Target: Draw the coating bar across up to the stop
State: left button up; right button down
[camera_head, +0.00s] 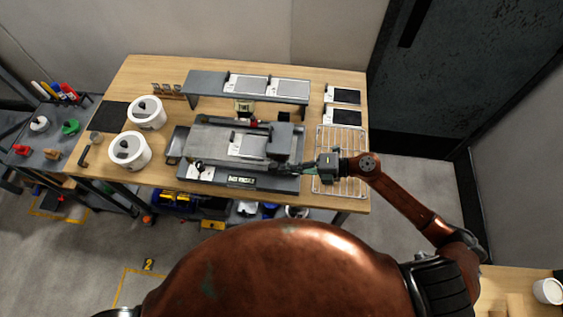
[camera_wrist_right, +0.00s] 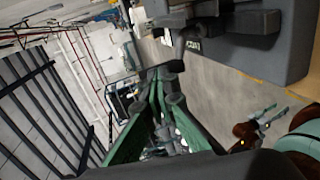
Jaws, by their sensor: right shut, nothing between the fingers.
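The coating machine (camera_head: 215,137) stands in the middle of the wooden table, a grey flat bed with a pale card (camera_head: 248,145) on it. A dark grey block (camera_head: 287,138) sits at the right part of the bed; I cannot tell whether the coating bar is part of it. My right gripper (camera_head: 279,167) is shut and empty at the machine's front right edge. In the right wrist view its green-sided fingers (camera_wrist_right: 168,72) come together just below a dark knobbed part (camera_wrist_right: 190,45) of the machine, seemingly apart from it. The stop cannot be made out. My left gripper is not in view.
A wire rack (camera_head: 341,150) lies under my right forearm, right of the machine. A raised grey shelf (camera_head: 215,88) with cards stands behind. Two white tubs (camera_head: 129,150) stand at left. Dark panels (camera_head: 343,96) lie at the back right.

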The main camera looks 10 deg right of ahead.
aim_at(276, 167)
jog(key=shift+w+a+p, duration=0.2)
jog(key=shift+a+p, duration=0.1)
jog(key=shift+a, duration=0.55)
jog(key=shift+w+a+p, duration=0.2)
jog(key=shift+a+p, duration=0.1)
jog(key=shift+a, duration=0.5)
jog(key=shift+w+a, duration=0.15)
jog(key=shift+a, duration=0.2)
jog(key=shift+a+p, duration=0.3)
jog(key=shift+a, duration=0.05)
jog(key=shift+w+a, duration=0.15)
jog(key=shift+a, duration=0.2)
jog(key=shift+w+a+p, duration=0.25)
jog(key=shift+a+p, duration=0.15)
jog(key=shift+a, duration=0.5)
jog(key=shift+d, duration=0.2)
jog(key=shift+s+d, duration=0.25)
jog(key=shift+d, duration=0.65)
jog(key=shift+s+d, duration=0.25)
jog(key=shift+d, duration=0.6)
